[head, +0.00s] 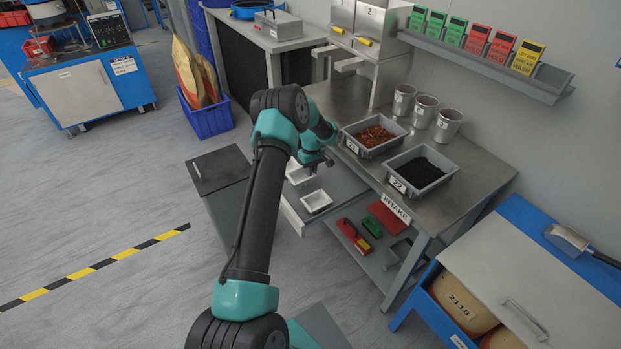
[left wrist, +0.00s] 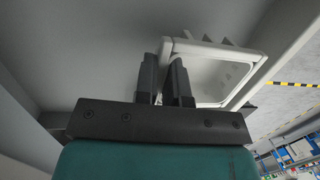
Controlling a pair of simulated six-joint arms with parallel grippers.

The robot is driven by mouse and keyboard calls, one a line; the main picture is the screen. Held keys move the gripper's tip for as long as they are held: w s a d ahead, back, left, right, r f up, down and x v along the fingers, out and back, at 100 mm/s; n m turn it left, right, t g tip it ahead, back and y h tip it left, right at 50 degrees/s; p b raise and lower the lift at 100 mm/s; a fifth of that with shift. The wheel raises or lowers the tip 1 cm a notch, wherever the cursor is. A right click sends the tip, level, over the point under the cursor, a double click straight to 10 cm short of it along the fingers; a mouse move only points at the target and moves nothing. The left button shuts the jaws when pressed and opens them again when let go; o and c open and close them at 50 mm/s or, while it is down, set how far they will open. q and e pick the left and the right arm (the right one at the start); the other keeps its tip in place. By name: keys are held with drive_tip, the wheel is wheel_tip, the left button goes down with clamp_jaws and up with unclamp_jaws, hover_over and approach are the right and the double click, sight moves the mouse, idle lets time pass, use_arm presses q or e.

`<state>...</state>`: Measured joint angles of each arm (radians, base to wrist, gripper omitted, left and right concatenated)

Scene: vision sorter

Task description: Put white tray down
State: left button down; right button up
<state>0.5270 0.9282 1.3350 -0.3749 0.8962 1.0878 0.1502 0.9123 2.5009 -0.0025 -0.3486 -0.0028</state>
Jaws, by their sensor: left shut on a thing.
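My left gripper (head: 316,160) is over the open drawer (head: 345,184) under the steel table, partly hidden by its own wrist. In the left wrist view its two fingers (left wrist: 168,82) are shut on the rim of a white tray (left wrist: 222,80). The tray looks empty and shows tilted in that view. In the head view a white tray (head: 298,175) shows just under the gripper, partly covered by my arm. A second white tray (head: 316,202) lies in the drawer nearer the front. I cannot tell whether the held tray touches the drawer floor. My right gripper is not in view.
Grey bins 21 (head: 373,136) and 22 (head: 420,172) stand on the table, with several metal cups (head: 425,112) behind. A lower shelf holds red and green items (head: 372,228). A dark-topped stand (head: 220,170) is left of the drawer.

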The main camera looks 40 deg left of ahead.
sight(311, 184)
use_arm(q)
drive_tip(key=shift+f, duration=1.9)
drive_tip(key=c, duration=1.2)
unclamp_jaws()
drive_tip(key=shift+f, duration=0.15)
wheel_tip(311, 184, up, 12)
drive_tip(key=w+a, duration=0.1)
drive_tip(key=shift+w, duration=0.3)
